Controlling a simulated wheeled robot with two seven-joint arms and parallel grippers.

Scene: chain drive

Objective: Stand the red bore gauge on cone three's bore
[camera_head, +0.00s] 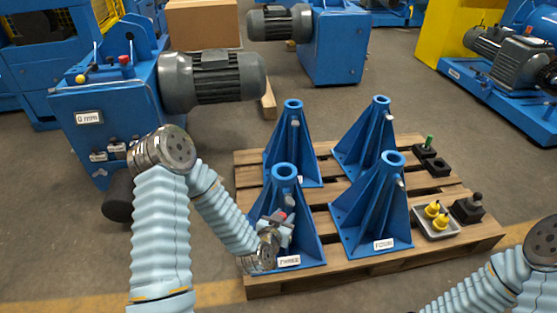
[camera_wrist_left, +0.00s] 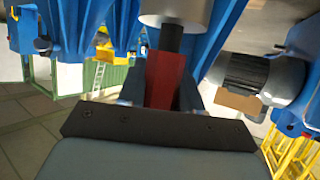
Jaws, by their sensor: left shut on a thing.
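Cone three (camera_head: 300,244) is the blue ribbed stand at the front left of the pallet, marked by its THREE label. Its round bore (camera_head: 285,171) at the top is open, with nothing standing on it. My left gripper (camera_head: 281,222) is low in front of this cone, well below the bore. It is shut on the red bore gauge (camera_wrist_left: 164,78), whose red body shows between the fingers in the left wrist view. A black neck and a pale cylinder extend beyond it; I cannot tell whether the cylinder belongs to the gauge. My right gripper is out of view.
Cone four (camera_head: 372,225) stands to the right, with two more blue cones behind. The pallet's right side holds a tray (camera_head: 455,232) with yellow gauges, dark blocks (camera_head: 468,209) and a green gauge (camera_head: 430,141). A grey motor (camera_head: 212,80) is at left.

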